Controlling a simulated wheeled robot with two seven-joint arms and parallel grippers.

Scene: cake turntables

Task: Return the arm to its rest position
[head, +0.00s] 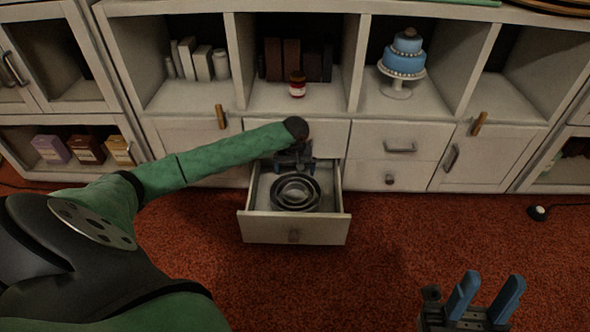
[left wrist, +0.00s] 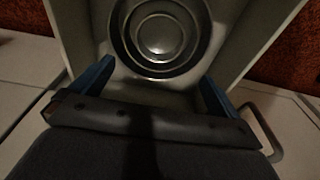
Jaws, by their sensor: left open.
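My left arm reaches in from the left in the head view. Its gripper (head: 294,165) is over the back part of an open drawer (head: 293,229). In the left wrist view the left gripper (left wrist: 152,85) has its two blue fingers wide apart with nothing between them. Round nested pans (head: 296,192) lie in the drawer; they also show in the left wrist view (left wrist: 158,35), beyond the fingers. My right gripper (head: 485,296) is at the lower right over the carpet, its two blue fingers apart and empty.
A white cabinet (head: 190,124) spans the back. A blue cake (head: 404,54) on a white stand (head: 397,90) and a red jar (head: 297,84) sit on its shelves. The drawer juts out over the red carpet (head: 400,240). A dark round object (head: 537,212) lies at the right.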

